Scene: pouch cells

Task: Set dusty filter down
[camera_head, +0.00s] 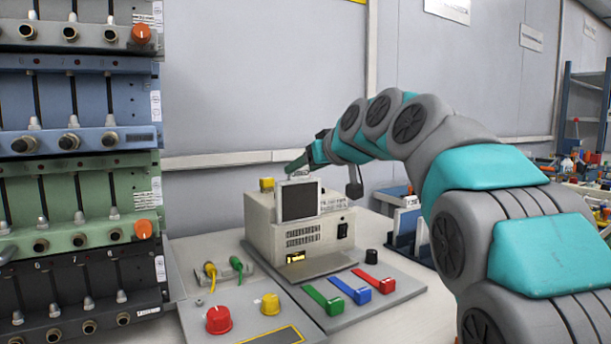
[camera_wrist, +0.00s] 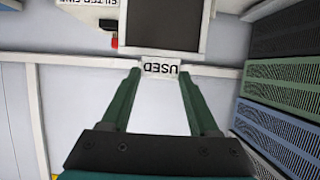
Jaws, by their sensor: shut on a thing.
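The dusty filter (camera_head: 299,201) is a dark square panel in a pale frame. In the head view it hangs upright in front of a beige box-shaped unit (camera_head: 275,237); I cannot tell whether it touches the unit. My gripper (camera_head: 297,165) is above the filter, shut on its top tab. In the wrist view my green fingers (camera_wrist: 161,72) close on both sides of the white tab marked USED, and the dark filter face (camera_wrist: 162,24) extends beyond it.
A panel with green, blue and red levers (camera_head: 348,288) lies before the unit. A control box with red and yellow knobs (camera_head: 218,319) stands at the front. Stacked racks (camera_head: 80,125) fill the left. A blue stand (camera_head: 405,225) is right of the unit.

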